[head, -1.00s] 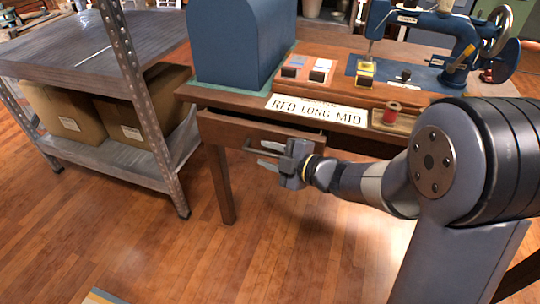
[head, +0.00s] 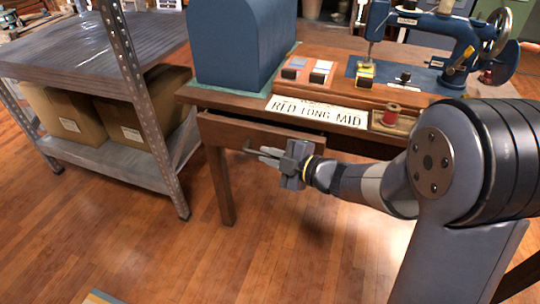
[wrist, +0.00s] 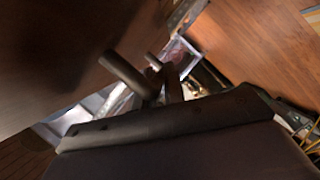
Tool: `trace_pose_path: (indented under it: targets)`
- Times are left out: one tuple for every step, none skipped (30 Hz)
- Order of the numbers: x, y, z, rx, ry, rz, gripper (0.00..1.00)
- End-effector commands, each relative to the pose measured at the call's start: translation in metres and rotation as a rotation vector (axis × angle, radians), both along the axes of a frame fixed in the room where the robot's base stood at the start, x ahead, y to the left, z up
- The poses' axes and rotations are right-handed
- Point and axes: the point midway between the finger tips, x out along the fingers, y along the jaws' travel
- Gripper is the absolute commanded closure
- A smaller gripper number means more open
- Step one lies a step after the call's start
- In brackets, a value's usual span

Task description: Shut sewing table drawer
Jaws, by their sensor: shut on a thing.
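The sewing table (head: 228,185) is dark wood. Its drawer (head: 225,128) stands slightly out from under the tabletop, with a dark gap along its top edge. A dark bar handle (head: 247,147) is on the drawer front; its right part is hidden by my gripper. My gripper (head: 268,154) is in front of the drawer, its fingers closed together on the handle. In the wrist view, my gripper's fingers (wrist: 163,80) meet at a dark rounded bar (wrist: 125,73), which looks like the handle, beside a brown wood surface.
A blue sewing machine (head: 440,35), a blue rounded cover (head: 238,45), a red spool (head: 391,113) and a "RED LONG MID" card (head: 317,112) are on the table. A metal shelf (head: 110,160) with cardboard boxes (head: 135,120) stands left.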

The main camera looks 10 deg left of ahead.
Motion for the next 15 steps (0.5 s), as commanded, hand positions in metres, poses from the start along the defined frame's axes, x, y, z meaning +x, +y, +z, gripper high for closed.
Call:
trace_pose_path:
  targets:
    - [0.005,-0.001,0.001,-0.001,0.0,-0.001,1.0]
    - [0.009,-0.001,0.001,-0.001,0.0,-0.001,1.0]
    - [0.015,-0.001,0.002,0.0,0.001,-0.002,1.0]
    - [0.02,-0.002,0.002,0.0,0.001,-0.002,1.0]
    - [0.024,-0.002,0.002,0.0,0.001,-0.003,1.0]
    - [0.03,-0.002,0.002,0.0,0.001,-0.002,1.0]
    - [0.033,-0.003,0.002,-0.001,0.001,-0.002,1.0]
    - [0.036,-0.003,0.001,-0.001,0.001,-0.002,1.0]
    - [0.039,-0.003,0.001,0.0,0.0,-0.002,1.0]
    - [0.041,-0.003,0.001,0.0,0.0,-0.002,1.0]
    - [0.042,-0.004,0.001,0.0,0.0,-0.002,1.0]
    - [0.043,-0.004,0.0,-0.001,0.0,-0.002,1.0]
    - [0.044,-0.004,0.0,-0.001,0.0,-0.001,1.0]
    - [0.044,-0.004,0.0,-0.001,0.0,-0.001,1.0]
    - [0.043,-0.004,0.0,-0.001,0.0,-0.001,1.0]
